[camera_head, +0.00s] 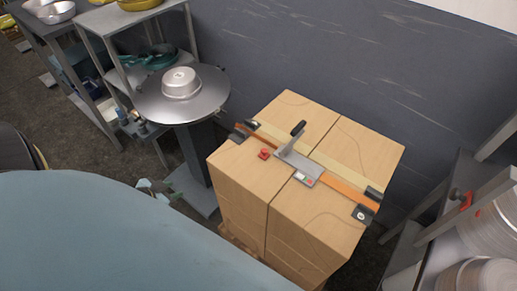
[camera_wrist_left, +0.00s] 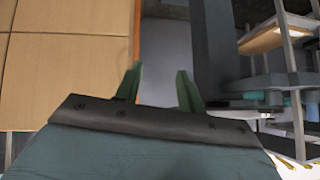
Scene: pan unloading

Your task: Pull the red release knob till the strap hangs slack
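I cannot tell which is the release knob. My left gripper (camera_head: 154,188) is low, left of the boxes and apart from them. In the left wrist view its green fingers (camera_wrist_left: 158,82) are open and empty. My right gripper is not in view.
A round metal table (camera_head: 150,110) with an upturned pan (camera_head: 181,83) stands left of the boxes. Shelves (camera_head: 110,48) are at the far left. A rack (camera_head: 440,222) with stacked pans stands at the right. A grey wall is close behind the boxes.

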